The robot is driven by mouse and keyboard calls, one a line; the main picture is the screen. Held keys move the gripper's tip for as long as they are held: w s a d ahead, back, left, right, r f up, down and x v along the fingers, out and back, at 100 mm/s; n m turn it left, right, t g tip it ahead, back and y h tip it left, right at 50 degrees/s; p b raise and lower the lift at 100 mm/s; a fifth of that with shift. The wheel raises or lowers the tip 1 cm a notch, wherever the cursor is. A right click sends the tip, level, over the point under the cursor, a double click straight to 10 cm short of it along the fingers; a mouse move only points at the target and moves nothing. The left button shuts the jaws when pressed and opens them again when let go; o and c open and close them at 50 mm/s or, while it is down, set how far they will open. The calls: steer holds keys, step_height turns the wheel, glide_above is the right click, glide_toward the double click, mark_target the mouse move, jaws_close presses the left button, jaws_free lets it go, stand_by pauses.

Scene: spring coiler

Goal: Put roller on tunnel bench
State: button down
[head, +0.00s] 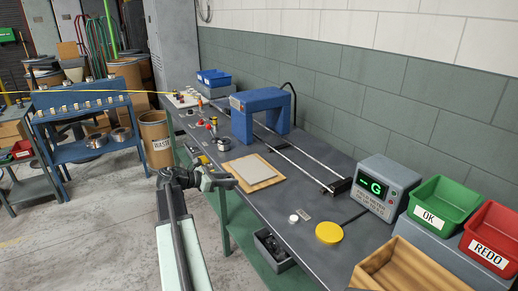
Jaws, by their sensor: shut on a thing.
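The tunnel bench (287,185) is a long dark grey table with green legs, running from the far left to the near right. A blue tunnel arch (262,101) stands on it over two metal rails. My gripper (230,181) is in front of the bench's front edge, near the wooden board. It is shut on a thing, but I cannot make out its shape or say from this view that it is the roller. No roller can be clearly identified on the bench.
On the bench are a wooden board (256,175), a yellow disc (329,232), a meter showing G (388,187), a green OK bin (439,208) and a red REDO bin (491,233). A blue rack (84,100) and a waste drum (156,138) stand left. Bare bench lies around the white button.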

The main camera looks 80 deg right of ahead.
steer(key=s, duration=0.5)
steer(key=s+b, duration=0.1)
steer(key=s, duration=0.4)
steer(key=s+f, duration=0.1)
steer(key=s, duration=0.4)
steer(key=shift+s+d, duration=0.15)
steer(key=shift+d, duration=0.2)
steer(key=f+b, duration=0.4)
steer(key=shift+s, duration=0.35)
steer(key=shift+r, duration=0.15)
steer(key=c, duration=0.9)
jaws_free()
